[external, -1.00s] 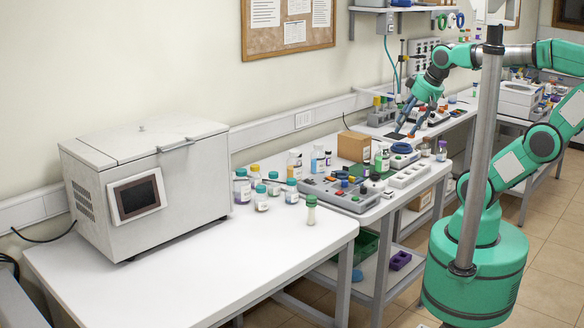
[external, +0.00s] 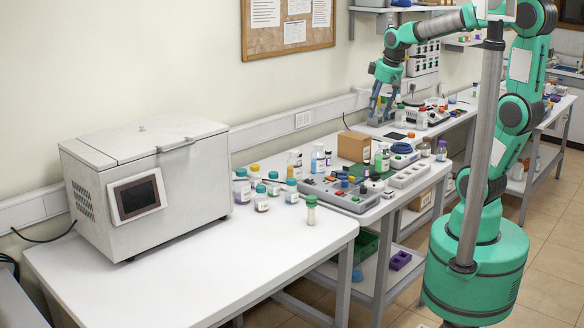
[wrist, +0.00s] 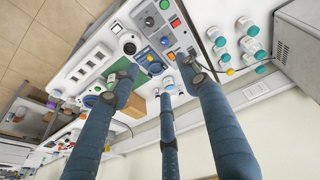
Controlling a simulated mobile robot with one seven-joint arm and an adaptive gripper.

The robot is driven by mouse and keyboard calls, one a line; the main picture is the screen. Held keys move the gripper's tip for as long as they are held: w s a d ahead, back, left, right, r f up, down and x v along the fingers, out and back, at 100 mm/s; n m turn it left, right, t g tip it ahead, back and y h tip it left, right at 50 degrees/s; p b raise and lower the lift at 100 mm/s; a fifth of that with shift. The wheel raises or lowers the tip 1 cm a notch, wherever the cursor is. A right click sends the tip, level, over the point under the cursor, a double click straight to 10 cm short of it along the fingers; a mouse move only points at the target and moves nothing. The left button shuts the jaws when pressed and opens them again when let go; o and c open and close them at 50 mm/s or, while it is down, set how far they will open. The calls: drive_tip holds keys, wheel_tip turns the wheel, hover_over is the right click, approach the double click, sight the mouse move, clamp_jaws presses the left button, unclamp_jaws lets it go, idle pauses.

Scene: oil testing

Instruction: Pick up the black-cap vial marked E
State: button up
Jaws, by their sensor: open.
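My gripper (external: 377,118) is raised over the far bench beside the wall, its blue-grey fingers pointing down. In the wrist view its fingers (wrist: 160,78) are spread wide with nothing between them. I cannot pick out a black-cap vial, and no letter E is readable in either view. Part of the far bench is hidden behind my gripper.
A cardboard box (external: 354,147) and a grey control panel (external: 338,194) with knobs stand on the middle bench. A power strip (external: 410,174) lies at its right edge. A large white machine (external: 145,185) stands on the near bench (external: 190,272), whose front is clear.

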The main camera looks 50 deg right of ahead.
drive_tip(key=w+d+f, duration=0.3)
drive_tip(key=w+d, duration=0.2)
drive_tip(key=w, duration=0.1)
drive_tip(key=n+g+p, duration=0.2)
drive_tip(key=g, duration=0.2)
approach(366, 162)
drive_tip(key=shift+d+f+y, duration=0.2)
drive_tip(key=shift+d+y, duration=0.1)
drive_tip(key=shift+d, duration=0.2)
drive_tip(key=shift+f, duration=0.1)
drive_tip(key=shift+f+b, duration=0.55)
drive_tip(key=shift+f, duration=3.65)
